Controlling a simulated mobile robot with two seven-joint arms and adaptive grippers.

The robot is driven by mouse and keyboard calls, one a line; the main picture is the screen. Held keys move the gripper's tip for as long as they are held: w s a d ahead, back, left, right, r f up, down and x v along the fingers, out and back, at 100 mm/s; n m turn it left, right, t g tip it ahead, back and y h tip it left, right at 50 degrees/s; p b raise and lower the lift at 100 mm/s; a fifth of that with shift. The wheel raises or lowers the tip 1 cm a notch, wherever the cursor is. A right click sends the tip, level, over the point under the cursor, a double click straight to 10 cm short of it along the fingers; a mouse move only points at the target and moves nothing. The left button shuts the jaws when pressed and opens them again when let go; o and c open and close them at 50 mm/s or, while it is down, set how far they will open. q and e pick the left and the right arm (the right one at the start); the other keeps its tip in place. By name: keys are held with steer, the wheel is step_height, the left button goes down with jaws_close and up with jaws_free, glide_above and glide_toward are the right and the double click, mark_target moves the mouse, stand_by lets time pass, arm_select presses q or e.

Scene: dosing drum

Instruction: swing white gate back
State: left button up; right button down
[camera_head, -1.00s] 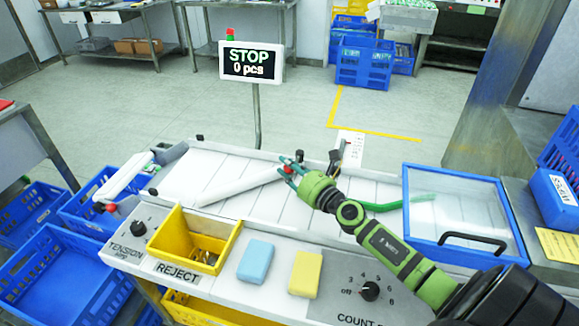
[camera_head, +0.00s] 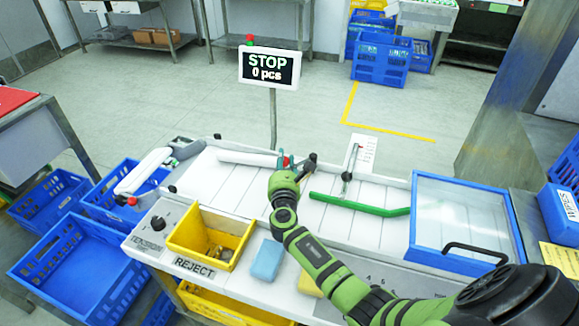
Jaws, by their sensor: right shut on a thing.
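The white gate (camera_head: 247,159) is a long white bar lying along the back edge of the white slatted deck, left of my right gripper. My right gripper (camera_head: 284,162) is shut on the white gate near its right end, where a small red part shows between the teal fingertips. The exact grip is partly hidden by the fingers. My left gripper is not in view.
A green bar (camera_head: 360,206) lies across the deck to the right. A blue-framed clear lid (camera_head: 467,215) is beyond it. A yellow reject bin (camera_head: 210,238), a blue block (camera_head: 267,260) and a partly hidden yellow block are in front. The display (camera_head: 270,66) reads STOP, 0 pcs.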

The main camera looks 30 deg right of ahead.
steer(key=shift+w+m+g+h+b, duration=0.6)
steer(key=shift+w+m+h+b, duration=0.15)
steer(key=shift+h, duration=0.15)
steer(key=shift+w+r+h, duration=0.1)
steer(key=shift+r+h, duration=0.1)
steer(key=shift+h, duration=0.1)
steer(key=shift+d+r, duration=0.1)
steer(key=c, duration=1.3)
jaws_free()
steer(key=o, duration=0.4)
steer(key=shift+w, duration=0.1)
steer(key=shift+c, duration=0.2)
steer(key=shift+f, duration=0.2)
